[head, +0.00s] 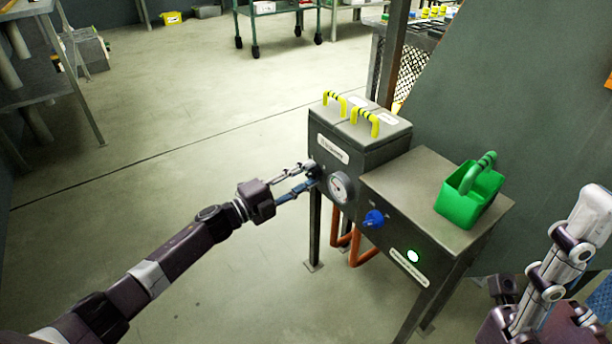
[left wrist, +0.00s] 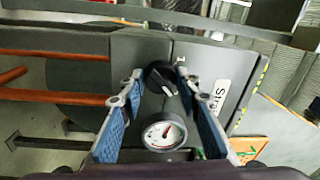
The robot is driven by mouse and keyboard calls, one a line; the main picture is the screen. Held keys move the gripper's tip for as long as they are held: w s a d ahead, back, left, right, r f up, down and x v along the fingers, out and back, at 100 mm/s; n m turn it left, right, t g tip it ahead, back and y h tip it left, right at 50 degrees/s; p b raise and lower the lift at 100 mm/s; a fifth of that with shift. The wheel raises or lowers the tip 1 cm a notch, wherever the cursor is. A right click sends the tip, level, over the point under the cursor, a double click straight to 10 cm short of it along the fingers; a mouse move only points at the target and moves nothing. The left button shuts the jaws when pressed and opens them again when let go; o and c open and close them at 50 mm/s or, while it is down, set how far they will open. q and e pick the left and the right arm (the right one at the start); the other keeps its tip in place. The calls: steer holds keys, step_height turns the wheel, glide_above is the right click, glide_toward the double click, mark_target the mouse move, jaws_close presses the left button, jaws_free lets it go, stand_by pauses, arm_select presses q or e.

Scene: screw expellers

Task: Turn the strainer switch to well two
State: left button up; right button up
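The strainer switch is a black knob (left wrist: 160,78) on the front of the grey strainer box (head: 352,150). In the left wrist view its white mark points down and to the right, away from the numeral 1 on the panel. My left gripper (head: 313,172) is at the knob, and in the left wrist view its two blue-padded fingers (left wrist: 160,84) stand on either side of it. They look open, with small gaps beside the knob. In the head view the fingers mostly hide the knob. My right gripper (head: 560,268) is at the lower right, away from the machine; its opening is unclear.
A round gauge (head: 341,188) sits beside the knob. A green caddy (head: 468,198) stands on top. Yellow handles (head: 366,122) are on the strainer lids. Floor at left is clear.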

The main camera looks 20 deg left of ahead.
arm_select(q)
steer(key=o, duration=0.4)
steer(key=v, duration=1.2)
stand_by(0.3)
